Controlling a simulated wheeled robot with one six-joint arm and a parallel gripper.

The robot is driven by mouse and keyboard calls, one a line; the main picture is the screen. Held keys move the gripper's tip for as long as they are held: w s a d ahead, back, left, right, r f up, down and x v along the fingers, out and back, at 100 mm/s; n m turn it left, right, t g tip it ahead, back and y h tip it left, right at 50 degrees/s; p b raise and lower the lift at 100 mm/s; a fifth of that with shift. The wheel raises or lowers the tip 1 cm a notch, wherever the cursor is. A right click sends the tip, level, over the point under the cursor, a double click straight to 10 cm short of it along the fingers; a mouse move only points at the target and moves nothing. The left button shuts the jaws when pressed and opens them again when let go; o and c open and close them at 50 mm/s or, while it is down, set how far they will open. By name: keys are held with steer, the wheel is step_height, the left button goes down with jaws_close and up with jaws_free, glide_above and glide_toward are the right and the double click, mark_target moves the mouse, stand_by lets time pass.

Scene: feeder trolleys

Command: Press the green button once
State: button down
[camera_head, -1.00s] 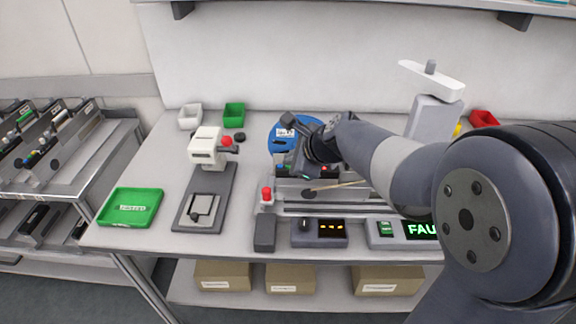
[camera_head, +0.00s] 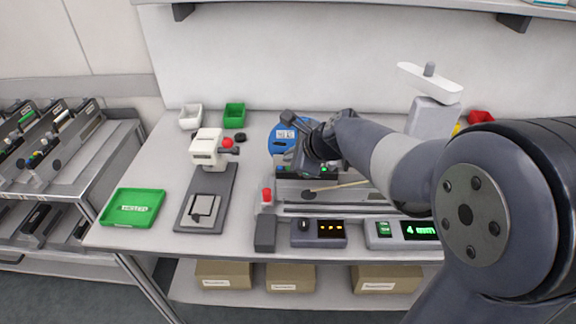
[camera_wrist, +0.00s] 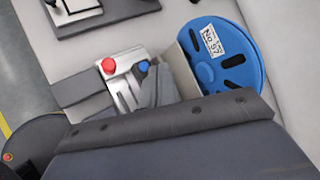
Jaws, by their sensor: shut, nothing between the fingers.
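A small green spot (camera_head: 324,169) shows on the dark panel of the feeder (camera_head: 310,187), right beside my gripper (camera_head: 299,168). I cannot tell whether it is a button or a lamp. My gripper is shut and empty, pointing down at the panel. Whether it touches the panel cannot be told. In the wrist view, my gripper (camera_wrist: 157,88) is close to a small blue button (camera_wrist: 143,67). No green button shows there; the fingers may hide it. A green switch (camera_head: 384,228) sits on the front box beside a display (camera_head: 421,230) with green text, reading about "4 mm".
A blue reel (camera_head: 285,139) stands behind my gripper. A red-topped post (camera_head: 266,195) is left of the feeder and shows in the wrist view (camera_wrist: 107,67). A press-like device (camera_head: 207,150) and a green tray (camera_head: 133,207) are further left.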

step_height(320, 180, up, 5)
steer(key=p, duration=0.4)
steer(key=shift+p, duration=0.3)
steer(key=shift+f, duration=0.1)
stand_by(0.4)
